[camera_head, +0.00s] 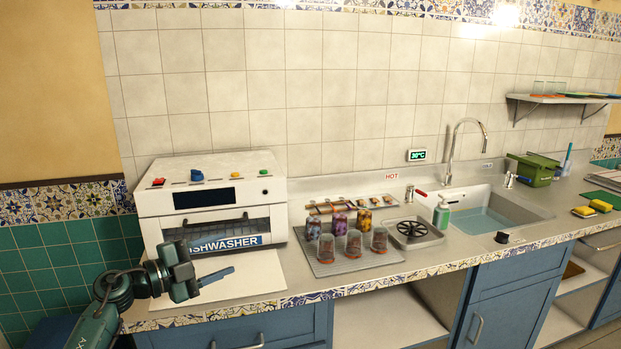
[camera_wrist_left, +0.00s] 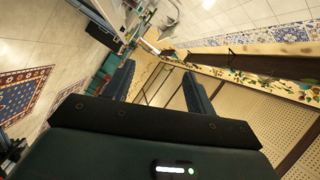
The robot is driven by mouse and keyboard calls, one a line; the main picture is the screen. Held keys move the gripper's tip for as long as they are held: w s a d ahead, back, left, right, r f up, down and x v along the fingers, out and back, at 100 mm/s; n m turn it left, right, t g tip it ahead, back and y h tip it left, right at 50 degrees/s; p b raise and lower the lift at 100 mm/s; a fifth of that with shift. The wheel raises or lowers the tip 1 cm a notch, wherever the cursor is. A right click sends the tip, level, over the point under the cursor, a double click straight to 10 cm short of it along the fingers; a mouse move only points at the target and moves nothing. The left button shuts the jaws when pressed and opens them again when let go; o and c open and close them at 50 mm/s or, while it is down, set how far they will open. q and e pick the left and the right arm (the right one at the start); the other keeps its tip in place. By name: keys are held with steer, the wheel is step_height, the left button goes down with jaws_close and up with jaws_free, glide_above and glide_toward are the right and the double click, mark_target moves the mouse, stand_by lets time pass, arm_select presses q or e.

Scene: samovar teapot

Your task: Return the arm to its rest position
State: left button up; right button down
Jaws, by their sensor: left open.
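My left arm (camera_head: 104,305) comes in from the lower left. My left gripper (camera_head: 226,273) is in front of the dishwasher, over the white surface by the counter's front edge, with a finger pointing right. In the left wrist view the same gripper (camera_wrist_left: 159,69) shows two dark fingers spread apart with nothing between them. The far finger is hard to make out in the head view. My right gripper is in neither view.
The white dishwasher (camera_head: 215,190) stands close behind my gripper. Several glasses and patterned cups stand on a grey tray (camera_head: 388,258) to the right. Further right are the sink (camera_head: 530,207), a green box (camera_head: 533,166) and yellow sponges (camera_head: 600,205). Open floor (camera_wrist_left: 30,45) shows in the wrist view.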

arm_select(q)
steer(key=w+a+r+n+t+y, duration=0.5)
steer(key=a+r+n+t+y, duration=0.35)
steer(key=a+n+t, duration=0.35)
steer(key=w+a+f+n+g+y, duration=0.2)
steer(key=a+f+n+g+y, duration=0.4)
steer(key=f+n, duration=0.25)
steer(key=s+d+f+m+g+h, duration=0.1)
steer(key=s+d+f+g, duration=0.1)
steer(key=s+d+f, duration=0.65)
steer(key=s+d+f+m+g+h, duration=0.15)
steer(key=s+d+f, duration=0.35)
steer(key=s+f, duration=0.55)
steer(key=s+d+f+g, duration=0.1)
steer(key=s+d+f, duration=0.1)
steer(key=s, duration=0.5)
steer(key=s+d+f+n+g+h, duration=0.1)
steer(key=s+d+f, duration=0.2)
steer(key=s, duration=0.4)
steer(key=s+d+f+n+g+h, duration=0.1)
steer(key=s+d+f, duration=0.1)
steer(key=s+d, duration=0.2)
steer(key=s, duration=0.3)
steer(key=shift+f, duration=0.4)
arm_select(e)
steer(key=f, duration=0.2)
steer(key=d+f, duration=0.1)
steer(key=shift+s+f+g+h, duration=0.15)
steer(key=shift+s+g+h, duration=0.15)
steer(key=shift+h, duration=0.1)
